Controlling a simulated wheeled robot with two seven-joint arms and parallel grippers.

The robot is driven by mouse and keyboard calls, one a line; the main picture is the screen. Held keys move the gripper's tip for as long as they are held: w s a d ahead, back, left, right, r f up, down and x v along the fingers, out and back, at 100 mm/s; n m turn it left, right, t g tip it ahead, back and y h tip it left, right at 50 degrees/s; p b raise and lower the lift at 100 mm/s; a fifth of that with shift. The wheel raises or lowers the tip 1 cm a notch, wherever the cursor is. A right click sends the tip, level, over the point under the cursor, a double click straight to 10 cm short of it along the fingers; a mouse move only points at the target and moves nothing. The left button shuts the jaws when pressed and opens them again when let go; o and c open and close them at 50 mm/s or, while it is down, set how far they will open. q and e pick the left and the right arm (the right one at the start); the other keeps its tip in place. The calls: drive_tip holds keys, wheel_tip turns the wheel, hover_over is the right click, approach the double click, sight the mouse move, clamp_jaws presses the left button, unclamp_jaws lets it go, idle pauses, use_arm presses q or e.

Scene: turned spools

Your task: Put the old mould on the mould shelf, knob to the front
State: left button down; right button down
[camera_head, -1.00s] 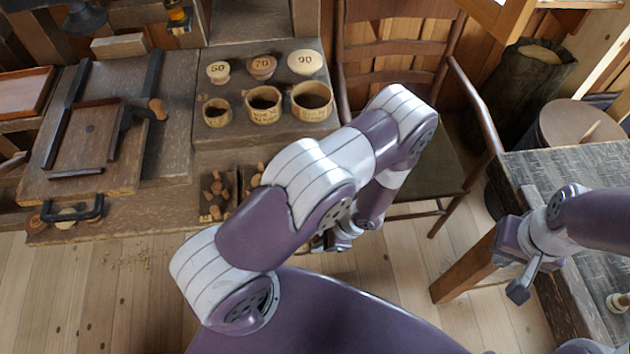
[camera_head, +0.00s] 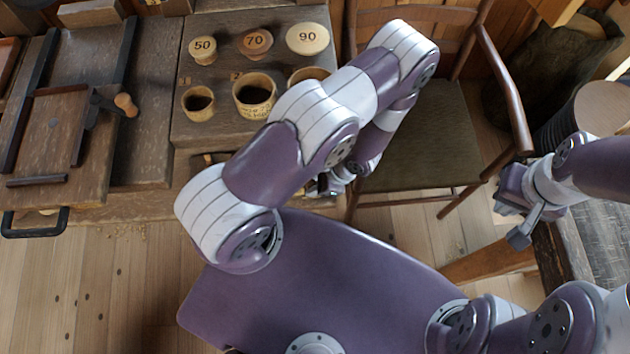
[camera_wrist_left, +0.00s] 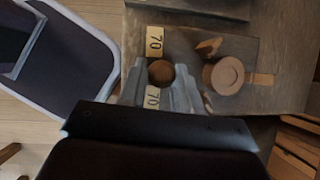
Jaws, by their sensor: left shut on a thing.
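My left gripper (camera_head: 330,187) is at the end of the arm bent over the front of the bench; in the head view my own arm partly hides it. In the left wrist view its fingers (camera_wrist_left: 160,88) are shut on a round brown wooden piece (camera_wrist_left: 160,72). Whether this is the old mould or its knob, I cannot tell. Pale labels reading 70 (camera_wrist_left: 154,41) show on either side of it. A round wooden disc (camera_wrist_left: 223,75) is just to the right, apart from the fingers. My right gripper (camera_head: 518,222) hangs at the right; its jaw opening is unclear. I cannot pick out the mould shelf.
Lids marked 50 (camera_head: 203,51), 70 (camera_head: 255,42) and 90 (camera_head: 307,39) stand on the bench behind wooden cups (camera_head: 254,94). A tray (camera_head: 50,130) lies at left. A chair (camera_head: 425,135) stands right of the bench, near my left arm. Another table (camera_head: 605,235) is at right.

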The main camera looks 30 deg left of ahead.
use_arm(q)
drive_tip(key=shift+s+a+f, duration=0.1)
drive_tip(key=c, duration=0.8)
unclamp_jaws()
drive_tip(key=shift+r, duration=0.25)
drive_tip(key=p+v, duration=0.1)
drive_tip(key=v, duration=1.1)
drive_tip(key=shift+p, duration=0.4)
